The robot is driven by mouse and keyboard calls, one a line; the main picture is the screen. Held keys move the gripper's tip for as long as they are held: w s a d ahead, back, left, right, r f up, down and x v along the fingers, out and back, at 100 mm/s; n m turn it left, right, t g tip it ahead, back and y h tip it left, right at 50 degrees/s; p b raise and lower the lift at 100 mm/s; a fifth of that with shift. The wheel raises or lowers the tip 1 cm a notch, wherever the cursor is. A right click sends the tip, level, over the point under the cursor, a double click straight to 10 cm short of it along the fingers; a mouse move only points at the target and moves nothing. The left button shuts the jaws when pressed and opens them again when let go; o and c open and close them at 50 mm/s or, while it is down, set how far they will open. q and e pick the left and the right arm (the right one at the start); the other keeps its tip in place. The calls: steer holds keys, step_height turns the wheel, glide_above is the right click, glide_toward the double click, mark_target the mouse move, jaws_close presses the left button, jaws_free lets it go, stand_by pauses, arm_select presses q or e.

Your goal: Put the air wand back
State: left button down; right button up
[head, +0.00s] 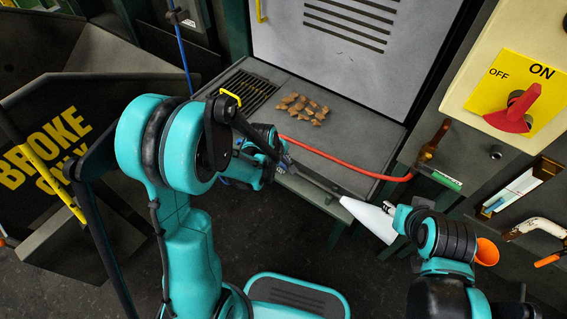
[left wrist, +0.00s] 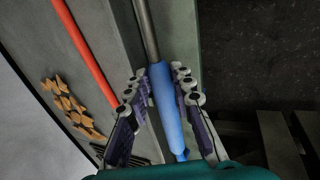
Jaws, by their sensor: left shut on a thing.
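The air wand has a blue handle (left wrist: 165,105) and a thin grey tube (head: 315,179). My left gripper (head: 281,160) is shut around the handle, with a finger on each side in the left wrist view (left wrist: 160,92). The tube runs right and down in the head view, towards a white cone (head: 368,219); I cannot tell whether they touch. A red hose (head: 345,163) curves from near the left gripper to the right. My right gripper (head: 402,216) is beside the cone; its fingers are not clear.
A grey shelf (head: 345,145) holds brown scraps (head: 303,108) and a dark grate (head: 250,90). A brown hook-like part (head: 432,142) stands by a green label. A red switch (head: 514,108), an orange cup-like part (head: 487,252) and a "BROKE ONLY" bin (head: 75,110) flank the area.

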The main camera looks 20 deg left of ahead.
arm_select(q)
steer(key=c, duration=1.2)
jaws_free()
steer(key=shift+r, duration=0.1)
steer(key=v, duration=1.1)
steer(key=shift+s+r, duration=0.1)
steer(key=shift+r, duration=0.3)
steer(key=s+r+m+t, duration=0.1)
steer(key=s+r+m, duration=0.1)
steer(key=s+m, duration=0.2)
steer(key=s+r+m+t+y, duration=0.1)
steer(key=s+r+m, duration=0.1)
steer(key=s+m, duration=0.2)
steer(key=s+a+r+m+t, duration=0.1)
steer(key=s+r+m, duration=0.1)
steer(key=s+m, duration=0.2)
steer(key=shift+s+r+m+y, duration=0.1)
steer(key=shift+s+m+y, duration=0.15)
steer(key=shift+m, duration=0.75)
